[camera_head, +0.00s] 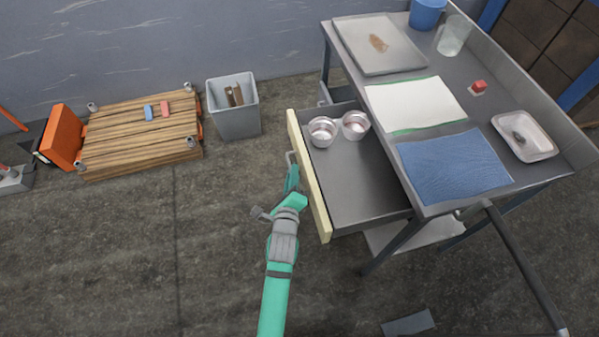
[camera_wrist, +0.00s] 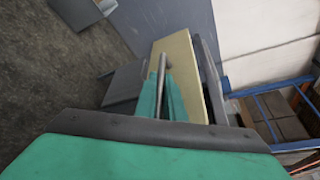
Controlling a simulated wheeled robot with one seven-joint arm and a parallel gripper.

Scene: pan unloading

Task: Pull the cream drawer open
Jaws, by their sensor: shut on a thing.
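The cream drawer (camera_head: 311,185) stands out from under the grey metal table, its inside widely exposed. Two small round metal pans, a left one (camera_head: 322,131) and a right one (camera_head: 355,124), sit inside at its far end. My gripper (camera_head: 291,178) is at the outer face of the drawer front, shut on the grey bar handle (camera_head: 290,159). In the wrist view the teal fingers meet the handle (camera_wrist: 161,72) in front of the cream panel (camera_wrist: 181,58). The exact finger contact is partly hidden.
The table (camera_head: 467,100) holds a blue cloth (camera_head: 455,165), a white cloth (camera_head: 413,103), a board (camera_head: 378,45) and a small tray (camera_head: 525,137). A grey bin (camera_head: 234,106) and a wooden pallet (camera_head: 139,137) stand left. Floor left of the drawer is clear.

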